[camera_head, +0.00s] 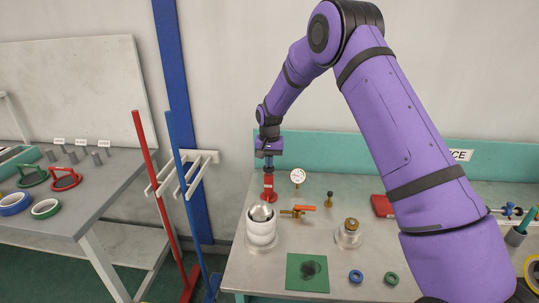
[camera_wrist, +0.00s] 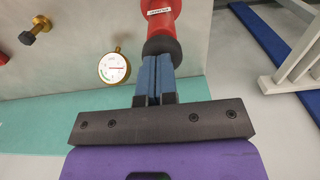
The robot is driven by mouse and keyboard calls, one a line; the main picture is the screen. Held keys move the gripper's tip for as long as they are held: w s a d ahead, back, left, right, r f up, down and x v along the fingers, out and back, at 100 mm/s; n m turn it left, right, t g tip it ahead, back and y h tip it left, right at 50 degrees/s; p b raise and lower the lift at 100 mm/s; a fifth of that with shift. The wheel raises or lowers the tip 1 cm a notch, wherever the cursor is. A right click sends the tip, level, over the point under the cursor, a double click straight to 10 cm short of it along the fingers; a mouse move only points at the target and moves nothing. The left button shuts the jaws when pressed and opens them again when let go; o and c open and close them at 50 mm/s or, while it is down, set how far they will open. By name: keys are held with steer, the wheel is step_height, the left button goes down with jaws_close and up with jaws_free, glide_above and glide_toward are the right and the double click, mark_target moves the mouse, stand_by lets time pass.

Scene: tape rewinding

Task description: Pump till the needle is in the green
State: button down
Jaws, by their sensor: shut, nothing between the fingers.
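A red pump (camera_head: 268,187) with a dark cap stands upright at the back left of the metal bench. It also shows at the top of the wrist view (camera_wrist: 163,20), with its black cap (camera_wrist: 163,46) at my fingertips. My gripper (camera_head: 268,158) points down right above the pump; its blue fingers (camera_wrist: 156,70) are together and empty, and they look to touch the cap. A round white gauge (camera_head: 298,176) stands just right of the pump. In the wrist view the gauge (camera_wrist: 113,68) shows a reddish needle and a green arc at its lower left; the needle looks away from the green.
A white jar (camera_head: 261,230), an orange-handled valve (camera_head: 298,211), a brass knob (camera_head: 329,199) and a metal pot (camera_head: 348,234) stand nearby on the bench. A green mat (camera_head: 307,285) lies in front. Red and blue poles (camera_head: 162,205) stand left of the bench.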

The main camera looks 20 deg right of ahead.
steer(key=shift+s+f, duration=0.1)
steer(key=shift+f, duration=0.15)
step_height(320, 180, up, 14)
steer(key=shift+r, duration=0.25)
stand_by(0.4)
stand_by(0.7)
steer(key=r, duration=0.4)
steer(key=shift+w+a+r, duration=0.1)
steer(key=shift+w+r, duration=0.05)
steer(key=shift+w, duration=0.05)
step_height(320, 180, down, 14)
steer(key=shift+f, duration=0.1)
stand_by(0.5)
